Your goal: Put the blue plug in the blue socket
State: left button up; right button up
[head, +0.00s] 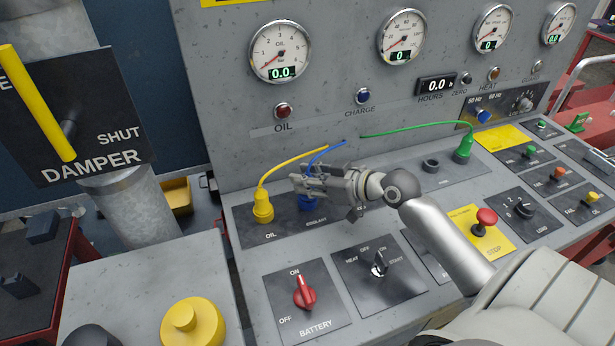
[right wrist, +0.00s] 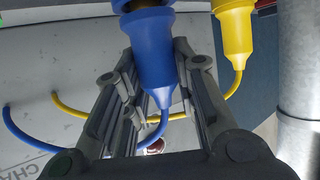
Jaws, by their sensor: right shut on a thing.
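My right gripper (head: 312,180) is shut on the blue plug (head: 306,203), above the COOLANT label on the sloped panel. In the right wrist view the blue plug (right wrist: 155,60) sits between the two fingers (right wrist: 155,95), with its blue cable (right wrist: 30,143) trailing away to the wall. The plug's lower end is over the COOLANT spot; the blue socket is mostly hidden behind the plug and gripper. I cannot tell whether the plug is fully seated. My left gripper is not in view.
The yellow plug (head: 263,207) stands upright just left of the blue one and also shows in the right wrist view (right wrist: 233,35). A dark open socket (head: 430,165) and the green plug (head: 463,148) are to the right. A red battery knob (head: 304,292) and a key switch (head: 379,265) are in front.

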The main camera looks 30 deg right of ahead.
jog(key=shift+f, duration=0.2)
jog(key=o, duration=1.1)
jog(key=v, duration=1.2)
